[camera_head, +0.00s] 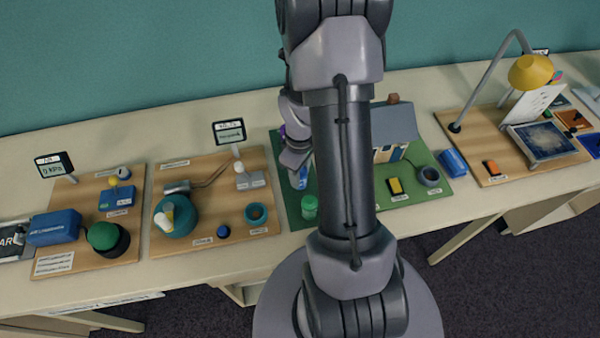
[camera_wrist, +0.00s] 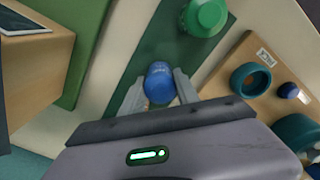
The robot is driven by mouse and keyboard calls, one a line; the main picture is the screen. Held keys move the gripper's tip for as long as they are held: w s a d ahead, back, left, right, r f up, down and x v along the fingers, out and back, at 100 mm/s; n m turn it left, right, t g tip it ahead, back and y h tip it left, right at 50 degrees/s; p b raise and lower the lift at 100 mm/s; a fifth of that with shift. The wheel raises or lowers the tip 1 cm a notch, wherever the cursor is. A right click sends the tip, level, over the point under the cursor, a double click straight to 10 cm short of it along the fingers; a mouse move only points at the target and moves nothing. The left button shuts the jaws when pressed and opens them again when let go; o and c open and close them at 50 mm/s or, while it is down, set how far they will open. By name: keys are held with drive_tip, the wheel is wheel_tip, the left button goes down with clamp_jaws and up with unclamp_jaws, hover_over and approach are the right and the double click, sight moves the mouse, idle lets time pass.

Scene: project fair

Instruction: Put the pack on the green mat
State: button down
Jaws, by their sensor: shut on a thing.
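My gripper (camera_wrist: 160,88) is shut on a small blue rounded thing, which I take to be the pack (camera_wrist: 158,80). In the head view, my gripper (camera_head: 296,160) is left of my arm, with the blue pack (camera_head: 299,180) below it. The dark green mat (camera_wrist: 145,57) is a narrow strip behind the pack in the wrist view. In the head view, part of the mat (camera_head: 291,209) shows beside my arm; the arm hides more. I cannot tell whether the pack touches the mat.
A green round jar (camera_wrist: 204,16) stands on the mat near the pack; it also shows in the head view (camera_head: 309,208). A wooden board (camera_head: 228,216) with a teal cup (camera_head: 256,214) lies to the left. A blue block (camera_head: 453,162) lies right of my arm.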

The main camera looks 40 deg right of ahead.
drive_tip(key=c, duration=0.9)
unclamp_jaws()
drive_tip(key=shift+f, duration=0.15)
